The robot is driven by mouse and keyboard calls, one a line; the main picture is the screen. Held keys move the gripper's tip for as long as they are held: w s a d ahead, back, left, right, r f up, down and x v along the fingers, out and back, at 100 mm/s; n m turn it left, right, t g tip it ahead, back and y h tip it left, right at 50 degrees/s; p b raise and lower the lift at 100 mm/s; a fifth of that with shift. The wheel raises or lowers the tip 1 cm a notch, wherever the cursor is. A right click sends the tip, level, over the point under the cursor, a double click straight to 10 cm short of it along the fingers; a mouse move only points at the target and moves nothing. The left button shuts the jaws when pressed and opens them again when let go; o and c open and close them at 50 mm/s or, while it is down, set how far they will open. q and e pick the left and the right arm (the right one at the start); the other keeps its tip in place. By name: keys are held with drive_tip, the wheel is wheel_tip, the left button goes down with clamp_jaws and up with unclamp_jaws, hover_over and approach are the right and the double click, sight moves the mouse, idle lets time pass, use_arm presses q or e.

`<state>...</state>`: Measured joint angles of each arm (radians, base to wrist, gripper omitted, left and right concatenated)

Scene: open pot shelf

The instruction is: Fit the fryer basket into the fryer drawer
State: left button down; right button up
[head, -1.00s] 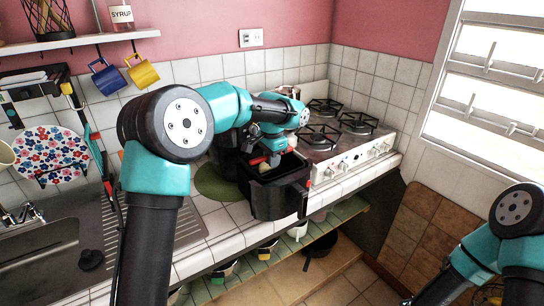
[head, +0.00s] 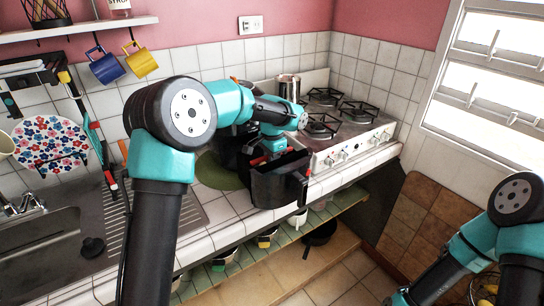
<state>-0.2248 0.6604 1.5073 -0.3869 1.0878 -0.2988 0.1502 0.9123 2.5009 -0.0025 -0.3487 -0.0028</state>
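The black fryer drawer (head: 280,188) is pulled out at the counter's front edge, its open top facing up. The dark fryer body (head: 229,150) stands behind it, largely covered by my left arm. My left gripper (head: 266,155) points down into or just above the back of the drawer's opening. Small red parts show beside it. The fingertips are too small and hidden to tell whether they are open or shut. I cannot make out the fryer basket clearly; the drawer's inside is dark and partly covered. My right arm is at the lower right, its gripper out of the picture.
A gas stove (head: 345,130) stands right of the drawer, with a metal pot (head: 288,86) at its back left. A green round mat (head: 216,174) lies left of the drawer. Pans sit on the open shelf (head: 285,238) below. The sink (head: 40,255) is at left.

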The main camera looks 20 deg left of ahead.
use_arm(q)
drive_tip(key=shift+f, duration=0.85)
drive_tip(key=shift+f, duration=0.55)
drive_tip(key=c, duration=0.7)
unclamp_jaws()
drive_tip(key=shift+r, duration=0.15)
drive_tip(key=shift+r, duration=3.85)
